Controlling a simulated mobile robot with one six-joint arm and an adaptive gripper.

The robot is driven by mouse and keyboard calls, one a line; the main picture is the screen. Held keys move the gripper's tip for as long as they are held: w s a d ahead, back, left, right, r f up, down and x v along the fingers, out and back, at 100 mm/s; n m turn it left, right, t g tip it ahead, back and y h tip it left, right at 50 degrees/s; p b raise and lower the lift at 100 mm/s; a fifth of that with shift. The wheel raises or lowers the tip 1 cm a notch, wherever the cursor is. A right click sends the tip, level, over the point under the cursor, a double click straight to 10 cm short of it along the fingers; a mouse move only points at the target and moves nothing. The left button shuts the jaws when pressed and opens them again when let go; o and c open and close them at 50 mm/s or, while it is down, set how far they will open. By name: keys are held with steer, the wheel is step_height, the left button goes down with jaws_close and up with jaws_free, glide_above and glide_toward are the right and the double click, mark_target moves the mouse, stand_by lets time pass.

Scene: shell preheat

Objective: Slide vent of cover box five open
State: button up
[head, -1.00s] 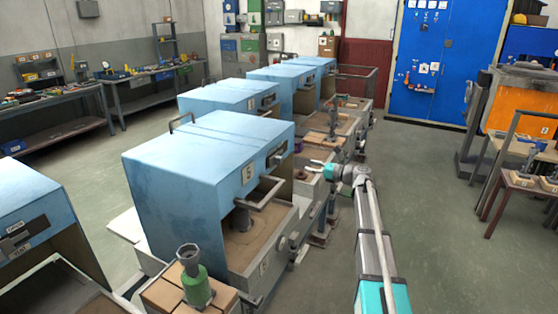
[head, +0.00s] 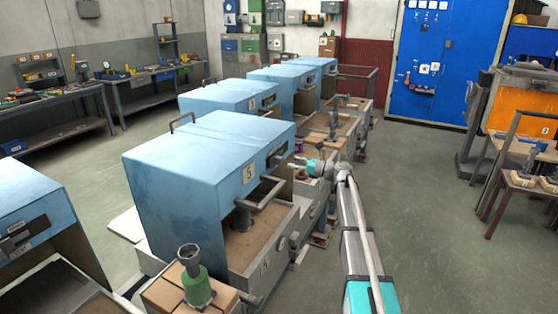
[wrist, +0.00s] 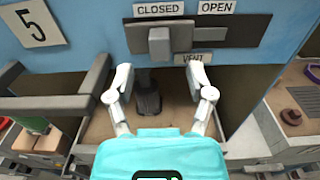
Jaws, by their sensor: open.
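Cover box five (head: 185,180) is a blue cover with a "5" plate (head: 249,172) on its end face; the plate also shows at upper left in the wrist view (wrist: 33,22). Its vent is a dark slotted plate (wrist: 240,32) with a grey sliding knob (wrist: 159,43). The knob stands at the left, under the CLOSED label (wrist: 157,9); the OPEN label (wrist: 216,7) is to the right. My gripper (wrist: 160,76) is open and empty, its fingertips just below the knob in the picture, one to each side. Contact cannot be told. In the head view my gripper (head: 298,167) is beside the box's end face.
A grey handle bar (wrist: 60,103) sticks out left of my gripper in the wrist view. An open sandy tray (head: 255,240) lies below the cover. More blue covers (head: 215,97) stand behind. The floor (head: 440,220) right of my arm is clear.

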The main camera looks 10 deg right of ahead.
mark_target(282, 159)
steer(key=shift+x, duration=3.45)
jaws_close()
